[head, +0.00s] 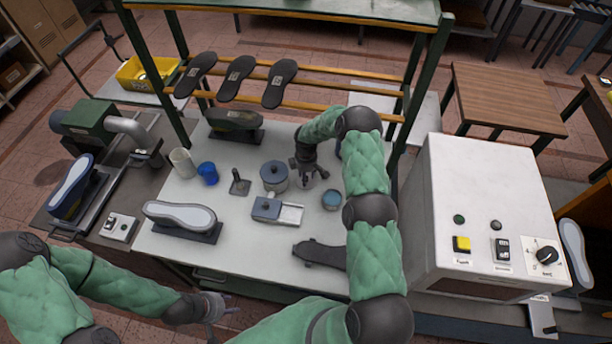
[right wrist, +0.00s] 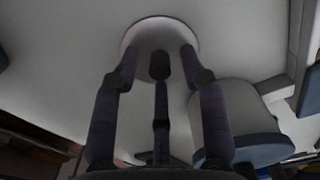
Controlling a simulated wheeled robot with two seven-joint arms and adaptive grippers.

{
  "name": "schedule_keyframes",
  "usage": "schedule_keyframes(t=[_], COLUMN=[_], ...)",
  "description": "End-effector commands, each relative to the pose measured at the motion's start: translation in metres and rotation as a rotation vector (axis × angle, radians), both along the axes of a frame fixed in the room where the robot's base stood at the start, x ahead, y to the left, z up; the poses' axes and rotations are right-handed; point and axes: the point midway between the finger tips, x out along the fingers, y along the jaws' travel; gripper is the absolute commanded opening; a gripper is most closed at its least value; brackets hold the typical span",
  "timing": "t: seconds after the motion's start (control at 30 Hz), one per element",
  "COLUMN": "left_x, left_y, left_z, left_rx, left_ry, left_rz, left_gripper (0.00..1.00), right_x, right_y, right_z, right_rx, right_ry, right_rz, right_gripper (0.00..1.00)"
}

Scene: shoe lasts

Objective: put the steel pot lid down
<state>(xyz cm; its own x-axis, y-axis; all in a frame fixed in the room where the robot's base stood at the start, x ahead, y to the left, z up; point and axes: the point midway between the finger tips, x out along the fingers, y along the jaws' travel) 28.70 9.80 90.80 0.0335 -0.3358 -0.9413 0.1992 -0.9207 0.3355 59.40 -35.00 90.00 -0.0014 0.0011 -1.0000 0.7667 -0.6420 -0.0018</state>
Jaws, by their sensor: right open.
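The steel pot lid (head: 314,180) is a pale round disc near the middle of the white table.
A dark-lidded pot (head: 273,175) stands left of the lid, and a blue jar (head: 332,199) right of it. A blue-grey block with a pale tray (head: 290,214) lies in front. A shoe last (head: 180,216) lies left. A white control box (head: 490,190) stands right.

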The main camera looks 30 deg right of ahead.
Motion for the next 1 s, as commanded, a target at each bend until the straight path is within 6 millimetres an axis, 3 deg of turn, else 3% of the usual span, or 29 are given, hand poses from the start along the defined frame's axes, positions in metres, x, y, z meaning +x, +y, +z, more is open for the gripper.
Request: schedule_keyframes(t=[0.6,0.8,1.0], left_x=[0.000,0.000,0.000], left_y=[0.000,0.000,0.000], left_z=[-0.008,-0.009,-0.009], left_rx=[0.000,0.000,0.000], left_ry=[0.000,0.000,0.000], left_rz=[0.000,0.000,0.000], left_gripper=[0.40,0.40,0.40], right_x=[0.001,0.000,0.000], right_y=[0.000,0.000,0.000], right_z=[0.102,0.119,0.122], right_rx=[-0.001,-0.001,0.000], right_ry=[-0.002,-0.001,0.000], right_rz=[0.000,0.000,0.000], right_gripper=[0.43,0.43,0.43])
